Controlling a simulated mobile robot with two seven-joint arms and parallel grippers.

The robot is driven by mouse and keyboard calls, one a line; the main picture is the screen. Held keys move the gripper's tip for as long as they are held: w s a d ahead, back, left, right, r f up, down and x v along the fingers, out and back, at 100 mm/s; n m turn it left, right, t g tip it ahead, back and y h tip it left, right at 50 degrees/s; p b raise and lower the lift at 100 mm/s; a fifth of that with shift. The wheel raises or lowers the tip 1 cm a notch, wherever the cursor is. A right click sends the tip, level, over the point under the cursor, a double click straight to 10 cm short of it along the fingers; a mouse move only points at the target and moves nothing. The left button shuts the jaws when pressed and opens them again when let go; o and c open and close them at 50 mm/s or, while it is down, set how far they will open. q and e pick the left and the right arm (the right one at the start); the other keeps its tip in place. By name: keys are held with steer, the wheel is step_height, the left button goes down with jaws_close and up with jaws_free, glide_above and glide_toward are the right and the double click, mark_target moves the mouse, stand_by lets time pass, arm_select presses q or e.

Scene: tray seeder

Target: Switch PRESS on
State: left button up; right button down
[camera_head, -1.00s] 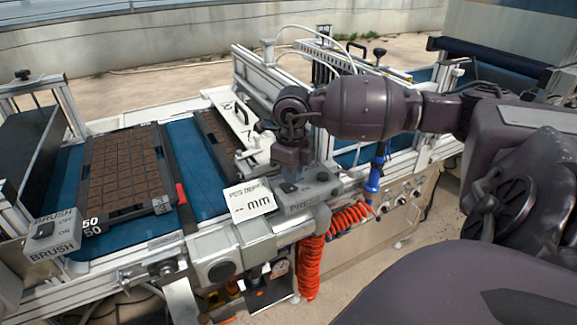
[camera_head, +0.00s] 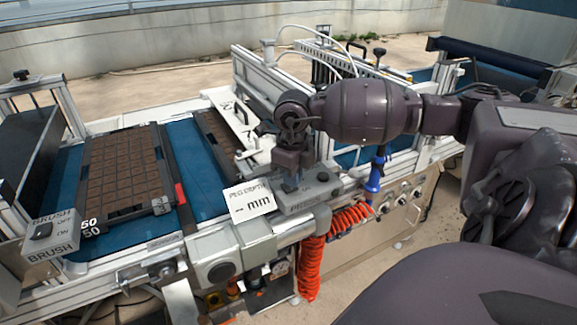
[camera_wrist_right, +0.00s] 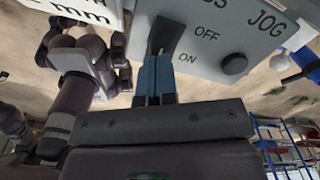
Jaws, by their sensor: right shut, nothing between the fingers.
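The PRESS control box (camera_head: 308,204) is a grey panel on the machine's front rail, right of the white depth card. In the right wrist view its face (camera_wrist_right: 205,62) shows OFF above ON, beside a black switch (camera_wrist_right: 165,36). My right gripper (camera_head: 290,182) points down at this box. Its blue fingers (camera_wrist_right: 154,78) are together and empty, with their tips at the lower end of the black switch. They seem to touch it, but contact is not certain. The fingers partly cover the switch, so I cannot tell its position. My left gripper is not in view.
A round dark JOG button (camera_wrist_right: 233,64) sits right of the switch. The depth card (camera_head: 249,200) stands close left of the gripper. The BRUSH switch box (camera_head: 50,236) is at far left. Orange coiled hose (camera_head: 309,265) hangs below. A seed tray (camera_head: 124,175) lies on the blue belt.

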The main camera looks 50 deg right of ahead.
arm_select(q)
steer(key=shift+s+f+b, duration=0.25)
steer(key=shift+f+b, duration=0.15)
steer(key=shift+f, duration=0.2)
arm_select(e)
steer(key=shift+f, duration=0.95)
steer(key=shift+r+p, duration=0.35)
steer(key=shift+r, duration=0.4)
steer(key=shift+r+p, duration=1.05)
steer(key=shift+r, duration=1.75)
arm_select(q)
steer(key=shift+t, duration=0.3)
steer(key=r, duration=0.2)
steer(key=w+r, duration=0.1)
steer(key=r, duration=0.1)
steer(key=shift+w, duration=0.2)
